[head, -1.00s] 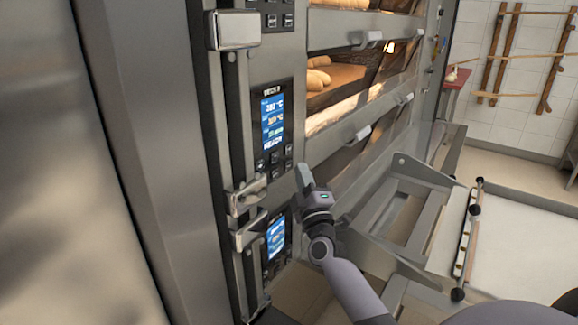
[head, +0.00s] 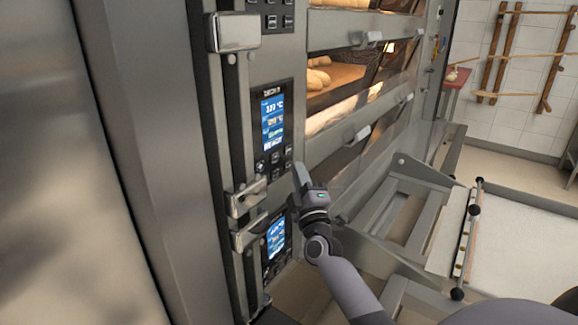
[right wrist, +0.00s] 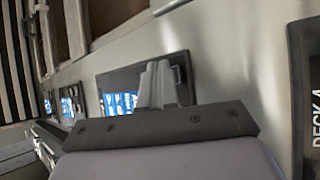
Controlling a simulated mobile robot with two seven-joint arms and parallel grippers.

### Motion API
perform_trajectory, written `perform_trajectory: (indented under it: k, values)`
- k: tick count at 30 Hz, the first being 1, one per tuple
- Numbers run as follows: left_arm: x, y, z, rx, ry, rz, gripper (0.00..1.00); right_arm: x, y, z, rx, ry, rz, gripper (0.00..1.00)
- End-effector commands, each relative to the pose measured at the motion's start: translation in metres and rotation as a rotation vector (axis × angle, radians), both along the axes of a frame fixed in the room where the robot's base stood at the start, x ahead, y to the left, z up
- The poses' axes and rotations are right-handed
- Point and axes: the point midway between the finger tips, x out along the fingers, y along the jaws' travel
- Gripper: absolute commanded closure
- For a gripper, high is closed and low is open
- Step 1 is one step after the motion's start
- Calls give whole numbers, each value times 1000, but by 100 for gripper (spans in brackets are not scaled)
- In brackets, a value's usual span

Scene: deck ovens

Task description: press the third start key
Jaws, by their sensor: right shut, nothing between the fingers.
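The middle control panel (head: 271,130) stands on the oven front in the head view, with a lit blue screen and small dark keys (head: 268,162) below it. Its deck label is too small to read surely. Another panel (head: 276,240) is lower down. My right gripper (head: 299,170) is shut and empty, just right of the middle panel's keys and above the lower panel. I cannot tell whether it touches the oven front. In the right wrist view its fingers (right wrist: 155,82) overlap a panel with a lit screen (right wrist: 120,103). A dark panel marked DECK 4 (right wrist: 304,100) is at the right edge.
Metal handles and latches (head: 246,197) run down left of the panels. Oven decks with bread (head: 318,78) and protruding door handles (head: 362,134) are to the right. A metal loader frame (head: 420,175) with a pale belt (head: 530,240) stands at lower right.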

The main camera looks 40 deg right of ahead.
Motion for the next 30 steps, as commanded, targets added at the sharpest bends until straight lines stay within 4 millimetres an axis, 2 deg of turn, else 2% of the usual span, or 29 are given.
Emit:
perform_trajectory:
  k: [30]
  values:
    - [0, 1, 1, 2, 2, 2, 100, 8, 2, 0, 0, 0, 1, 100]
